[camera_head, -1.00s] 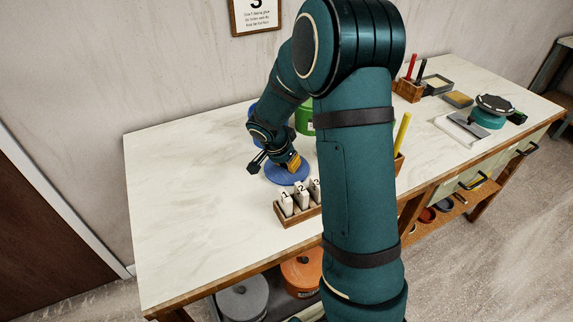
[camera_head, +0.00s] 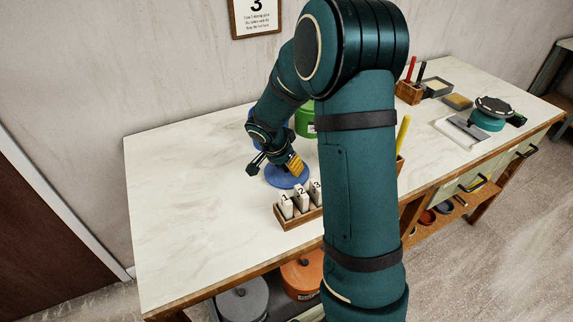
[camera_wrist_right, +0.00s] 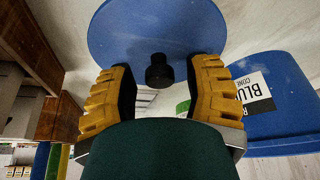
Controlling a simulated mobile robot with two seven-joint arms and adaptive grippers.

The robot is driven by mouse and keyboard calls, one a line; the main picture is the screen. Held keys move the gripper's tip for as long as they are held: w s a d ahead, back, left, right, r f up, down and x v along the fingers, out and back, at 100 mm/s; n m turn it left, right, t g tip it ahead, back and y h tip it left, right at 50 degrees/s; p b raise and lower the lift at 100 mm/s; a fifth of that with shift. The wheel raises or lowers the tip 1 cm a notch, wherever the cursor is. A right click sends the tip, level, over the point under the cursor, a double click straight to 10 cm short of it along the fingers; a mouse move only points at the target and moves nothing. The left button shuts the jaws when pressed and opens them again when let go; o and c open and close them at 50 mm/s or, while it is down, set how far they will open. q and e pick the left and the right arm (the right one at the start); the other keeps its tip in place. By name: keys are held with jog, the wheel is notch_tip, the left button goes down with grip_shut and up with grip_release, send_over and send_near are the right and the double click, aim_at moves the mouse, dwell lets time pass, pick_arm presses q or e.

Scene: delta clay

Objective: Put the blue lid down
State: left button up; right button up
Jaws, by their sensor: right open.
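The blue lid (camera_head: 285,181) appears to lie flat on the pale worktop behind the numbered rack. In the right wrist view the round blue lid (camera_wrist_right: 135,30) shows its black knob (camera_wrist_right: 159,70) facing me. My right gripper (camera_head: 274,168) is over the lid. Its yellow-padded fingers are open on both sides of the knob, with gaps visible in the right wrist view. A blue pot (camera_wrist_right: 285,90) with a label reading BLUE stands beside the lid; my arm mostly hides it in the head view. My left gripper is out of view.
A wooden rack with numbered white tags (camera_head: 298,213) stands just in front of the lid. A green pot (camera_head: 305,122) is behind my arm. The left worktop (camera_head: 190,200) is clear. Grey (camera_head: 243,300) and orange (camera_head: 302,272) pots sit below.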

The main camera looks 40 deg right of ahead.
jog(key=p+v, duration=0.2)
jog(key=v, duration=0.9)
jog(key=shift+r, duration=0.1)
